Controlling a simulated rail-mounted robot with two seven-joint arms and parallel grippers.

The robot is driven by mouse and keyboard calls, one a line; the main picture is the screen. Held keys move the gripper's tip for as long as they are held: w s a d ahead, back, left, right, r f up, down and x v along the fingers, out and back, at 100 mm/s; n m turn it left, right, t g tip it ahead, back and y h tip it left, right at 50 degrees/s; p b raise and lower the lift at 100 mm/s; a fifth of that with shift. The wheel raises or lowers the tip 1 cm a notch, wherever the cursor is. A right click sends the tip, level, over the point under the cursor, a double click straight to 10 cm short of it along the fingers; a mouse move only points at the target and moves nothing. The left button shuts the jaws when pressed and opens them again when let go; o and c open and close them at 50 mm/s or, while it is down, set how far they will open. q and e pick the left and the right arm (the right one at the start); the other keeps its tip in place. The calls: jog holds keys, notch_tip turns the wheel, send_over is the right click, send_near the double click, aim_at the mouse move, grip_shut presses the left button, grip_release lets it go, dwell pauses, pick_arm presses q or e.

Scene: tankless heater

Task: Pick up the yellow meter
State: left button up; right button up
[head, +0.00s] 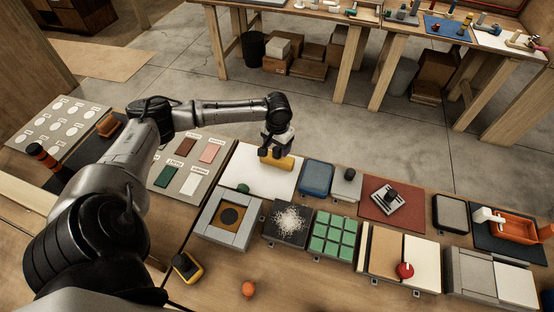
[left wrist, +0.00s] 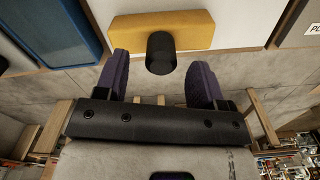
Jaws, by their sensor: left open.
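The yellow meter (head: 283,163), a yellow block with a dark round knob, lies on a white panel on the bench. It also shows at the top of the left wrist view (left wrist: 188,30), with the black knob (left wrist: 160,52) facing my gripper. My left gripper (head: 275,152) is right over it, pointing down. Its two dark fingers (left wrist: 158,66) are open, one on each side of the knob, with gaps on both sides. I cannot tell the exact height of the fingers over the meter. My right gripper is not in view.
A blue case (head: 316,178) and a grey box with a black knob (head: 346,186) stand to the right. A green round thing (head: 243,188) is in front of the meter. A yellow-and-black device (head: 186,266) and an orange ball (head: 248,289) lie near the front edge.

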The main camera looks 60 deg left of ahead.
aim_at(277, 148)
pick_arm(q)
notch_tip(277, 148, down, 3)
jog(key=shift+s+r, duration=0.1)
jog(key=shift+r, duration=0.1)
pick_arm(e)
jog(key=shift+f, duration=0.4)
pick_arm(q)
jog(key=shift+f, duration=0.3)
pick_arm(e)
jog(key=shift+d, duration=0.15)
pick_arm(q)
jog(key=shift+c, duration=0.4)
grip_shut()
jog(key=shift+r, duration=0.15)
